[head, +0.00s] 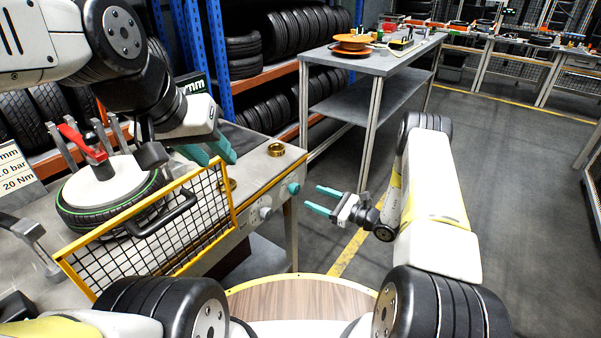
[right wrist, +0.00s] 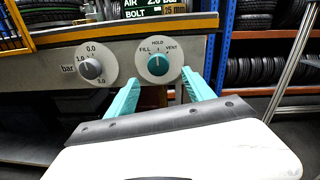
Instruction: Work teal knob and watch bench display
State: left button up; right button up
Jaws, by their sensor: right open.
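The teal knob (head: 292,188) is on the front face of the bench. In the right wrist view the teal knob (right wrist: 158,65) has its white mark pointing up towards HOLD, between FILL and VENT. My right gripper (head: 313,199) is open and empty, in front of the knob and apart from it; in the right wrist view its fingers (right wrist: 160,78) lie either side of and below the knob. The dark bench display (right wrist: 165,8) is cut off at the top, with AIR and BOLT lines partly legible. In the head view the display (head: 196,86) is mostly hidden. My left gripper (head: 216,156) is open over the bench.
A grey pressure knob (right wrist: 90,68) with a bar scale sits left of the teal knob. A yellow-framed mesh guard (head: 160,232) stands before the tyre (head: 82,215). A brass ring (head: 276,149) lies on the bench top. The floor to the right is clear.

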aim_at(297, 190)
jog(key=x, duration=0.7)
jog(key=shift+a+r, duration=0.1)
jog(key=shift+r, duration=0.05)
jog(key=shift+c, duration=0.4)
grip_shut()
jog(key=m, duration=0.4)
jog(key=shift+s+m+y, duration=0.1)
jog(key=shift+m+y, duration=0.2)
jog(key=shift+m, duration=2.2)
jog(key=shift+t, duration=0.3)
